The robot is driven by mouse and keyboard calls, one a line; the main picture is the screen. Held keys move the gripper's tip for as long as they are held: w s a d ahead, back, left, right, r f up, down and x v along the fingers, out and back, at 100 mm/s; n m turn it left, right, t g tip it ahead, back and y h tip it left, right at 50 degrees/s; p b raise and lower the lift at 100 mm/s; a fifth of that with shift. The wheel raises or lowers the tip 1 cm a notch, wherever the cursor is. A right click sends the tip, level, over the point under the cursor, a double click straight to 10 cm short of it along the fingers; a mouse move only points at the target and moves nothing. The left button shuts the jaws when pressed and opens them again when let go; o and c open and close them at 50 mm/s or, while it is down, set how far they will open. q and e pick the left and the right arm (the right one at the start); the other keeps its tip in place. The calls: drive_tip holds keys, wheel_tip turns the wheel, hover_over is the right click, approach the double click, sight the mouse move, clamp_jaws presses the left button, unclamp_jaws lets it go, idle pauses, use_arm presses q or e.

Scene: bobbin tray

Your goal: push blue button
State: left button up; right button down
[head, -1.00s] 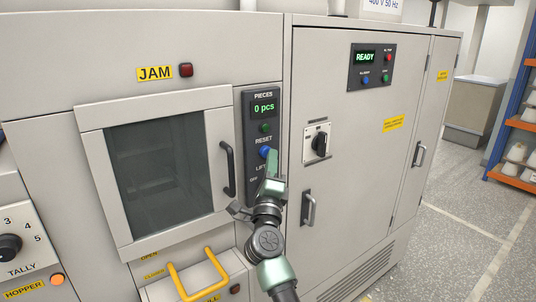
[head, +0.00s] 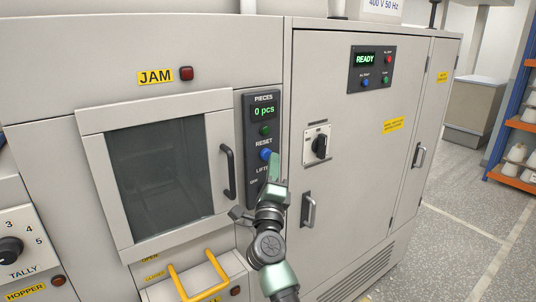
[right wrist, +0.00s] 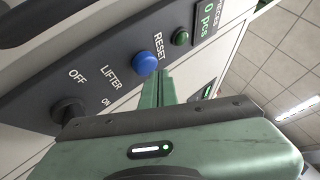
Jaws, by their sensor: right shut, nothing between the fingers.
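The blue button (head: 265,154), a round domed cap under the word RESET, sits on the dark narrow panel (head: 249,134) beside the machine's window. It also shows in the right wrist view (right wrist: 145,63), standing proud of the panel. My right gripper (head: 274,158) is shut and empty, its green fingertips just below and right of the blue button. In the right wrist view the fingertips (right wrist: 165,76) are close beside the button's edge; I cannot tell whether they touch it. My left gripper is not in view.
A green button (head: 265,130) and the "0 pcs" display (head: 264,111) are above. The lifter knob (right wrist: 68,110) is on the same panel. A black door handle (head: 228,171) and yellow bar (head: 201,276) are near my arm. Another blue button (head: 365,82) is on the READY panel.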

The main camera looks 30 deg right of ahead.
drive_tip(key=shift+s, duration=0.35)
drive_tip(key=s+p, duration=0.2)
drive_tip(key=s, duration=0.3)
drive_tip(key=shift+d+p, duration=0.2)
drive_tip(key=shift+p, duration=0.1)
idle(0.7)
